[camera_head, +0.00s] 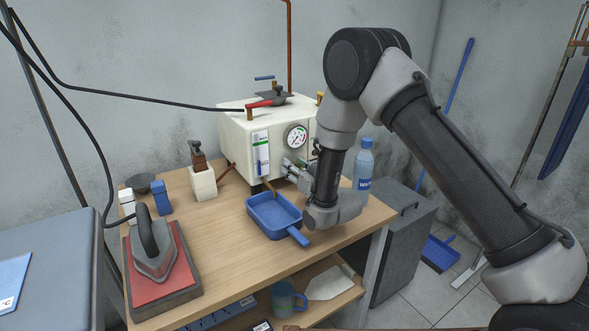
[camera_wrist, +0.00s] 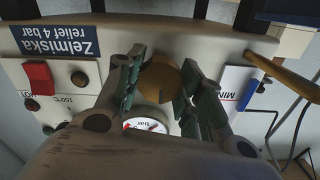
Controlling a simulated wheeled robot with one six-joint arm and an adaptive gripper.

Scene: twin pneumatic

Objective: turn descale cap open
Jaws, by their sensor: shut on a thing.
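The brass-coloured descale cap (camera_wrist: 158,78) is on the lower front of the white boiler (camera_head: 235,130), seen upside down in the wrist view. My gripper (camera_wrist: 162,90) has one green-padded finger on each side of the cap and is shut on it. How far the cap is turned cannot be told. In the head view my gripper (camera_head: 295,172) reaches the boiler's front from the right, and my arm and fingers hide the cap there.
A pressure gauge (camera_head: 296,137) is close to my fingers. A brass pipe (camera_wrist: 283,68) juts out beside them. A blue tray (camera_head: 272,205) stands below on the wooden table (camera_head: 220,252). A water bottle (camera_head: 364,160) stands right, behind my wrist. An iron (camera_head: 153,250) rests at front left.

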